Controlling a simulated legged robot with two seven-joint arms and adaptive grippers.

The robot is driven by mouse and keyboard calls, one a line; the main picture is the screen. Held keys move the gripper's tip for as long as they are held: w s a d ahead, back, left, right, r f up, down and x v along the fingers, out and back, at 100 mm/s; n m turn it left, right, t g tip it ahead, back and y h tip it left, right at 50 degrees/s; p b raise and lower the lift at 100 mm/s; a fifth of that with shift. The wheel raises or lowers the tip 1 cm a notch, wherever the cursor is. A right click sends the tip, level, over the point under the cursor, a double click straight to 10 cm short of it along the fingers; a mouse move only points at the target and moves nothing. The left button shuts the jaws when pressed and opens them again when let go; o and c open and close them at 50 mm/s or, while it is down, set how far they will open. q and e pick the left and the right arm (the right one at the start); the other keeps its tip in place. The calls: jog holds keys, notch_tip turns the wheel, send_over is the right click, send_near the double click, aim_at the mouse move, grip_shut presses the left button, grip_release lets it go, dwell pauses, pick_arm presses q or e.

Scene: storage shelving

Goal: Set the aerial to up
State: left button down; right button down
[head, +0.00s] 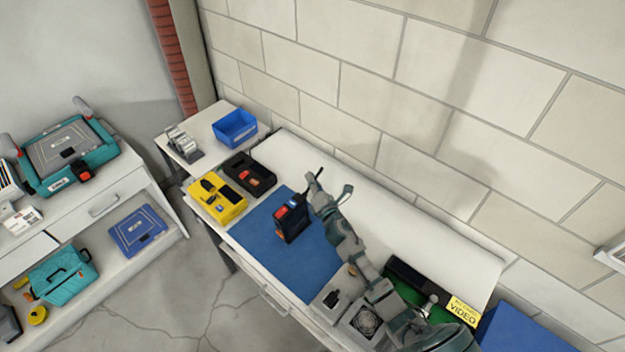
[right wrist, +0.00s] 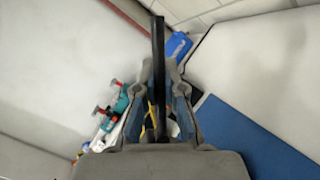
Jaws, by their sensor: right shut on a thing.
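A dark handheld device with an orange-red patch, apparently the radio (head: 291,221), stands on the blue mat (head: 270,252) in the head view. My right gripper (head: 316,184) is at its upper right, beside its top. In the right wrist view a thin black rod, the aerial (right wrist: 159,70), runs up between the two fingers of my right gripper (right wrist: 160,80), which is shut on it. In the head view the aerial's tip shows as a dark line above the fingers, tilted to the right. The fingers hide its lower part. My left gripper is not in view.
The yellow case (head: 216,199) and black case (head: 250,175) lie left of the mat. A blue bin (head: 235,128) stands behind them. A yellow "VIDEO" label (head: 463,309) and a blue box (head: 520,330) are at right. The white bench is clear along the wall.

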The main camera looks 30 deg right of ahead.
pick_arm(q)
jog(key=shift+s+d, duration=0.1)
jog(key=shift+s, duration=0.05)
pick_arm(e)
jog(key=shift+s+a, duration=0.1)
jog(key=shift+a, duration=0.2)
jog(key=shift+d+f, duration=0.1)
